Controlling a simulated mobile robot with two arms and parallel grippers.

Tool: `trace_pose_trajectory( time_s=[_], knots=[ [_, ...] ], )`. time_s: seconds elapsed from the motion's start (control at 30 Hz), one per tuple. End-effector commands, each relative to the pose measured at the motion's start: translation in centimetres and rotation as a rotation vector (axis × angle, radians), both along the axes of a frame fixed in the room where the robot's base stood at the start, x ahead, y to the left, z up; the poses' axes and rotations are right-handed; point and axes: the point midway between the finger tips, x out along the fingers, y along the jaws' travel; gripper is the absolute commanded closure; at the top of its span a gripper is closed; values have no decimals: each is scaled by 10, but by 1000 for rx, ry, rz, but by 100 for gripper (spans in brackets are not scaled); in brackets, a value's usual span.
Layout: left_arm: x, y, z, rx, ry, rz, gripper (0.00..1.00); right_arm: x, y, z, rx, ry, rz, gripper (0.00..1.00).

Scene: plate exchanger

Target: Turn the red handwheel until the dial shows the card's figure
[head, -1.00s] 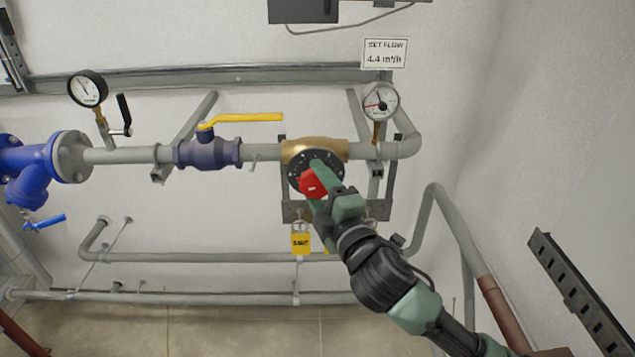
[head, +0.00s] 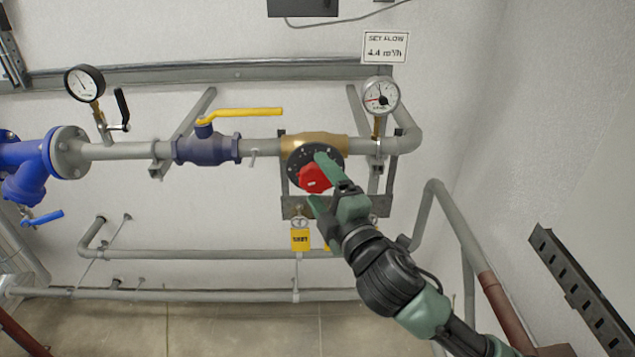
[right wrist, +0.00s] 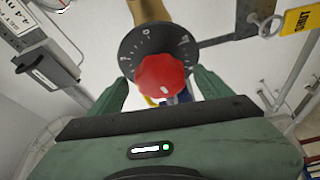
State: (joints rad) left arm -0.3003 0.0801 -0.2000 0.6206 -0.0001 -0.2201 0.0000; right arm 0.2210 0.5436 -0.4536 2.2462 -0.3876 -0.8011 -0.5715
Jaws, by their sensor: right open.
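The red handwheel (head: 314,179) sits in front of a black scale disc (head: 298,160) on the brass valve (head: 328,143). In the right wrist view the handwheel (right wrist: 161,76) lies between the two spread fingers, with space at each side. My right gripper (head: 319,181) is open around the wheel's front. The round white dial (head: 381,95) stands above the pipe at the right; it has a red mark and a dark needle, but its figures are too small to read. The card (head: 385,47) above it reads SET FLOW 4.4 m³/h. My left gripper is not in view.
A yellow lever (head: 245,113) tops the blue ball valve (head: 207,150) left of the brass valve. Another gauge (head: 84,84) stands at the far left. A yellow tag (head: 300,240) hangs below the handwheel. Grey pipes (head: 200,254) run along the wall below.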

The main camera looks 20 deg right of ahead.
Motion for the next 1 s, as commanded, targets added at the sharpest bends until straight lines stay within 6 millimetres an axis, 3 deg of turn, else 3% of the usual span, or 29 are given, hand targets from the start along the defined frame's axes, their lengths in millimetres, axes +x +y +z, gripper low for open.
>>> trace_pose_trajectory(
  time_s=[0.2,0.4,0.87,1.0],
  knots=[
    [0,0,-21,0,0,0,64,-38,-4,-6,0,-1,2,21],
    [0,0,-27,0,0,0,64,-58,-7,-5,0,0,0,21],
    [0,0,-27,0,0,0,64,-60,-7,-4,0,-1,0,21],
    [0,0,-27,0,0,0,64,-62,-11,-22,56,59,-19,21]
  ],
)
